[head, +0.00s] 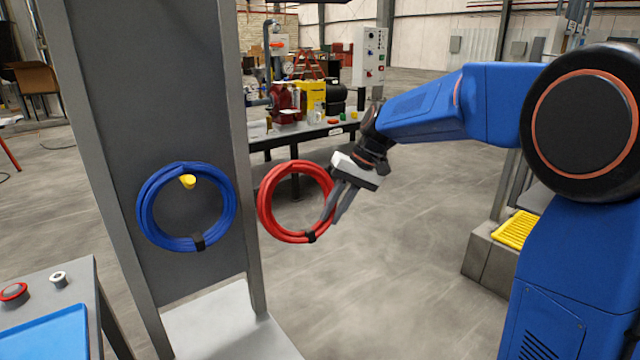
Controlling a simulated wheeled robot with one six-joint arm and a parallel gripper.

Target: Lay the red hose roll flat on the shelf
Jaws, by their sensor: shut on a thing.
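The red hose roll (265,212) is a coiled ring with a black strap at its bottom. It is held upright in the air, to the right of the grey panel. My gripper (333,212) is shut on the right side of its ring. The shelf (225,325) is a light grey flat surface at the foot of the panel, below and left of the roll. The part of it in view is bare. The roll is clear of the shelf.
A blue hose roll (147,222) hangs on a yellow peg (187,181) on the grey panel (150,90). A grey post stands at the shelf's right. A table with a blue tray (45,335) is at lower left. A bench (262,136) with a pump stands behind.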

